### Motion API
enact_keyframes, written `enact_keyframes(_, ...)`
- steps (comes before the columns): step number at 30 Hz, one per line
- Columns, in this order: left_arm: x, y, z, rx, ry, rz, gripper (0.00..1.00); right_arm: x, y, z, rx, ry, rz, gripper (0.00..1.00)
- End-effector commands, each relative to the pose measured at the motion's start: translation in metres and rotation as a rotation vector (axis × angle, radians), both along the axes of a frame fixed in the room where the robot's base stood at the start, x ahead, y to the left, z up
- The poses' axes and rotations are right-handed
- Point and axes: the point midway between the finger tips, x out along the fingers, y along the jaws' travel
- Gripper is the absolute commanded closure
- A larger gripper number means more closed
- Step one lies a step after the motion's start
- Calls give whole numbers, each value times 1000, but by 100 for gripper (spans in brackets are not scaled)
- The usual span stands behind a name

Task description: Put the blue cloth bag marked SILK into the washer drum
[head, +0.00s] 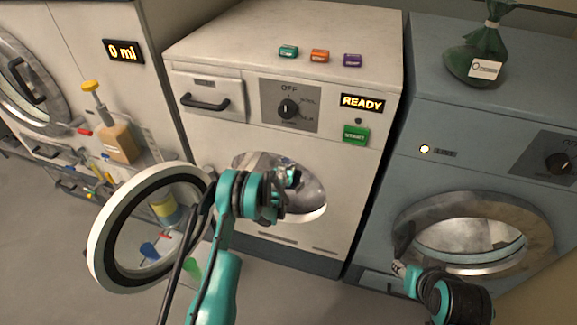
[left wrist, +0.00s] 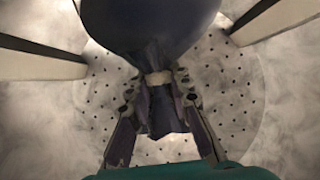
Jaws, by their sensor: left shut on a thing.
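The white washer (head: 215,140) in the middle has its round door (head: 97,245) swung open to the left. My left gripper (head: 290,180) reaches into the drum opening (head: 312,203). In the left wrist view my left gripper (left wrist: 158,92) is shut on the tied neck of the dark blue cloth bag (left wrist: 150,25). The perforated drum wall (left wrist: 225,85) shows behind the bag. No SILK mark is visible, and the bag is hidden in the head view. My right gripper (head: 402,268) is by the grey machine's round opening; its jaws are unclear.
Green (head: 288,51), orange (head: 320,56) and purple (head: 352,60) blocks lie on the washer top. A green tied bag (head: 478,55) stands on the grey machine (head: 440,110) at right. A pump bottle (head: 118,140) is left of the washer, beyond the open door.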

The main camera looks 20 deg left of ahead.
Motion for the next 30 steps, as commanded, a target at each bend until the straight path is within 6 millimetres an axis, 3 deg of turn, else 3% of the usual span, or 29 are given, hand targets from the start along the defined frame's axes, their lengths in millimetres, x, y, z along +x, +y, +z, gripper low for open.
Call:
enact_keyframes(13,2,-4,-42,0,-1,-1,100,0,0,0,0,0,0,60)
enact_keyframes(27,2,-4,-49,0,-1,-1,100,0,0,0,0,0,0,60)
enact_keyframes(28,2,-4,-49,0,-1,-1,73,0,0,0,0,0,0,60)
enact_keyframes(30,2,-4,-49,0,-1,-1,56,0,0,0,0,0,0,60)
